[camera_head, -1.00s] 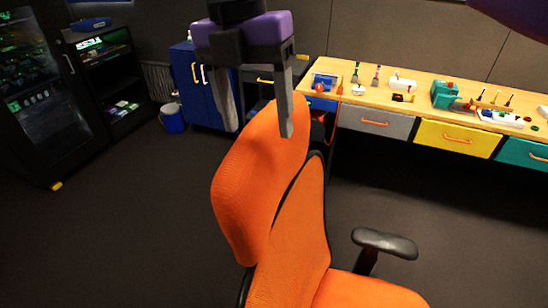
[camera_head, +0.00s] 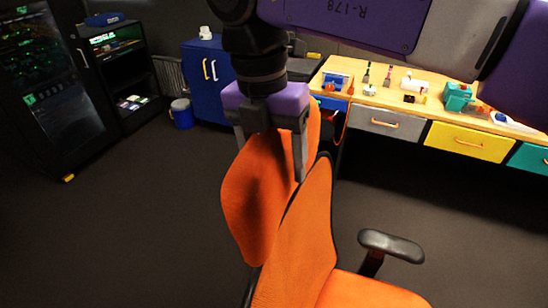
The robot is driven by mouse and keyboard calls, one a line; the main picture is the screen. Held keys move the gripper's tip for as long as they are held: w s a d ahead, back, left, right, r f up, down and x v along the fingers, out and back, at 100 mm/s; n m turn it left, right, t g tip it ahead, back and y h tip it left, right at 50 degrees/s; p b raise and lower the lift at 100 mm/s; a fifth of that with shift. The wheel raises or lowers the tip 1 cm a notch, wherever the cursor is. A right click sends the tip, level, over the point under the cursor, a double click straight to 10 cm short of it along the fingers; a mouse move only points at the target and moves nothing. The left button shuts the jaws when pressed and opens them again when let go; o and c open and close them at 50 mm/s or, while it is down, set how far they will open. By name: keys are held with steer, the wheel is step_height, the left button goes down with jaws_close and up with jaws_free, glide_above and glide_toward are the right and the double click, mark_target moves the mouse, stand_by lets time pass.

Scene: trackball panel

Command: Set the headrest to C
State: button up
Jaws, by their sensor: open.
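The orange headrest (camera_head: 250,205) tops an orange office chair, whose backrest (camera_head: 298,245) stands in front of it in the picture. My gripper (camera_head: 270,160) points down at the headrest's upper part, with its fingers spread apart. The right finger shows in front of the orange surface near the top of the backrest. The left finger is partly hidden behind the headrest's upper edge. I cannot tell whether either finger touches it. No letter C or other position mark shows on the chair.
The chair's black armrest (camera_head: 391,245) is at the right. A wooden workbench (camera_head: 440,85) with coloured drawers and small tools stands behind. A blue cabinet (camera_head: 208,85), a blue bin (camera_head: 181,114) and a dark glass-fronted cabinet (camera_head: 55,100) are at the left. The floor at left is clear.

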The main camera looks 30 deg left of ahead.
mark_target(270, 132)
jaws_close()
steer(key=shift+a+r+p, duration=0.2)
steer(key=shift+r+p, duration=0.65)
steer(key=shift+r, duration=0.75)
steer(key=shift+a+r+p, duration=0.15)
steer(key=shift+r+p, duration=0.65)
steer(key=shift+r, duration=0.75)
jaws_free()
steer(key=shift+f, duration=0.1)
steer(key=r, duration=0.2)
steer(key=r+b, duration=0.1)
steer(key=r, duration=0.2)
steer(key=a+r, duration=0.1)
steer(key=r, duration=0.1)
steer(key=shift+r, duration=0.35)
